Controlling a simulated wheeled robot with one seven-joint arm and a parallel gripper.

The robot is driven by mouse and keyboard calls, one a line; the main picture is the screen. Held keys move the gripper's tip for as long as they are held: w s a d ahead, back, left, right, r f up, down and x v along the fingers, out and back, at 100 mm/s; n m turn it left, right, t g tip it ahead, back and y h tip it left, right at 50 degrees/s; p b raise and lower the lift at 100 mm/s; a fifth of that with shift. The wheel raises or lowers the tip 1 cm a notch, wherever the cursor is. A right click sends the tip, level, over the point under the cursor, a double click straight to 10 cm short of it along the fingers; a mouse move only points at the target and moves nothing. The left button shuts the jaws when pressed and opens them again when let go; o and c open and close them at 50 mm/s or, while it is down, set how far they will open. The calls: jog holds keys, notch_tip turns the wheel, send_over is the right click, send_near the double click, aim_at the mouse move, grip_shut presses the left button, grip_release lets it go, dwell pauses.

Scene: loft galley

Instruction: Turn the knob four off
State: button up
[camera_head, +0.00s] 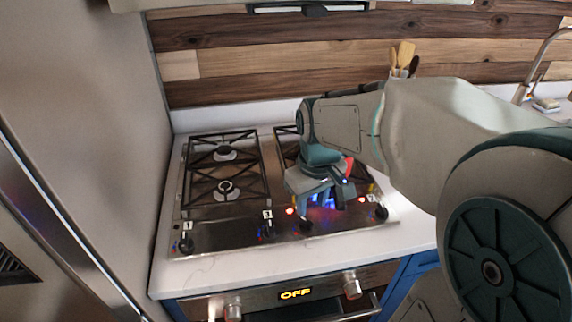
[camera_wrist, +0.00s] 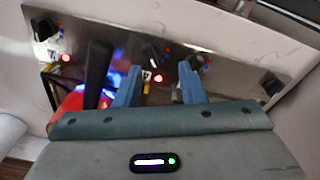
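In the wrist view, which looks from the opposite side, the knob (camera_wrist: 43,28) shows at the upper left, near a red light. Another knob (camera_wrist: 152,52) appears beyond the gap between the fingertips. The exact height over the cooktop is hard to tell.
Knob one (camera_head: 186,243) and two middle knobs (camera_head: 268,228) (camera_head: 305,222) line the front edge. A second red light (camera_head: 290,210) glows near the middle. Black grates (camera_head: 222,170) rise behind. The oven display (camera_head: 295,294) reads OFF. White counter (camera_head: 215,268) in front is clear.

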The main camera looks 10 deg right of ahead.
aim_at(306, 224)
jog(key=w+r+n+g+p, duration=0.1)
jog(key=w+r+n+p, duration=0.15)
jog(key=w, duration=0.35)
jog(key=shift+n, duration=0.25)
jog(key=f, duration=0.4)
jog(key=f+p, duration=0.1)
jog(key=f, duration=0.4)
jog(key=f+p, duration=0.1)
jog(key=f, duration=0.4)
jog(key=shift+w+a, duration=0.15)
jog(key=shift+w, duration=0.1)
grip_shut()
